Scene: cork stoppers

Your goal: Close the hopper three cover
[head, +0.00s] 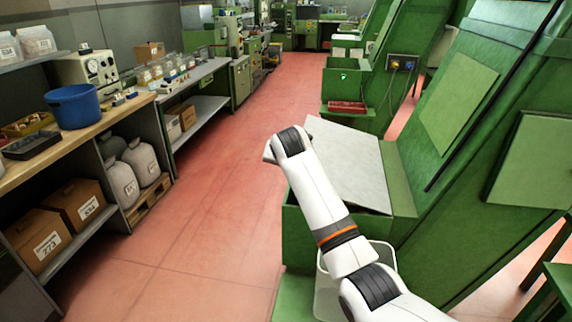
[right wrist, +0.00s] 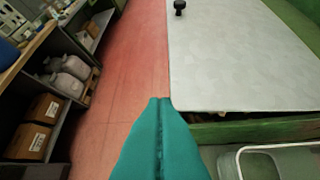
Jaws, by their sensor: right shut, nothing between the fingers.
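A pale grey cover plate (head: 345,160) with a black knob (right wrist: 180,8) lies tilted over a green hopper (head: 298,240) beside the big green machine. A dark gap shows between the plate's near edge and the green rim in the right wrist view. I see no number on this hopper. My right gripper (right wrist: 160,101) has teal fingers, shut and empty, at the plate's left near corner in that view; I cannot tell whether they touch it. In the head view my right arm hides part of the plate, and the fingers are hidden. My left gripper is not in view.
A white-rimmed tray (right wrist: 285,160) sits below the hopper's near side. Another green hopper with a small green light (head: 343,77) stands farther back, with a red tray (head: 347,107) under it. The red floor aisle (head: 215,180) to the left is clear.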

